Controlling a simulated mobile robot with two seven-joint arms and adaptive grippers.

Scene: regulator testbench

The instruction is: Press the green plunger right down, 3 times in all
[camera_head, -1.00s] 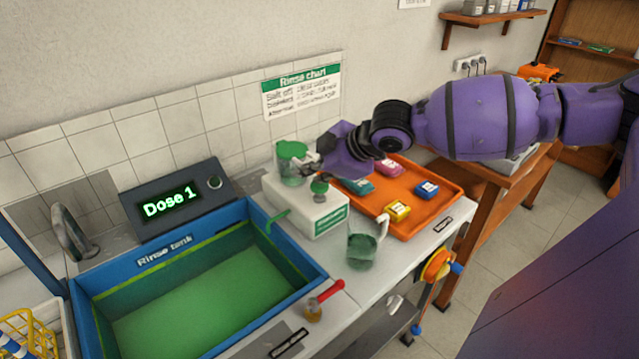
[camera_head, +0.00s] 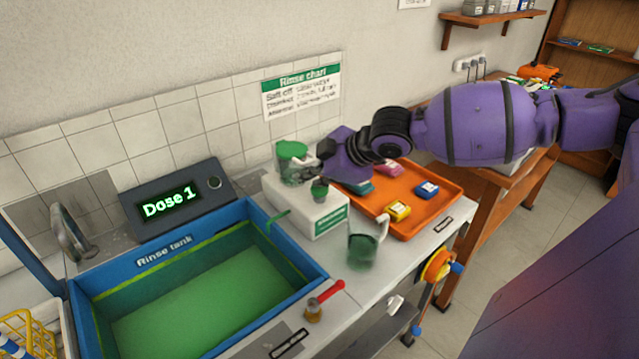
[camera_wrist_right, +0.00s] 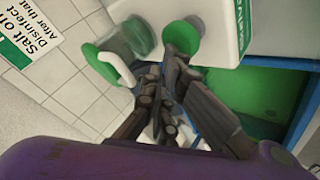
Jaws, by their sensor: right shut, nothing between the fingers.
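The green plunger (camera_head: 320,190) stands on top of the white dispenser box (camera_head: 315,217). It also shows in the right wrist view (camera_wrist_right: 182,37), just beyond the fingertips. My right gripper (camera_head: 323,172) is shut and empty, with its fingertips close above the plunger in the head view. Whether they touch it I cannot tell. The closed fingers also show in the right wrist view (camera_wrist_right: 173,72). The display (camera_head: 170,203) behind the tank reads "Dose 1". My left gripper is not in view.
An orange tray (camera_head: 440,207) with coloured blocks lies to the right. A green jug (camera_head: 362,250) stands in front. The blue rinse tank (camera_head: 310,274) is to the left.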

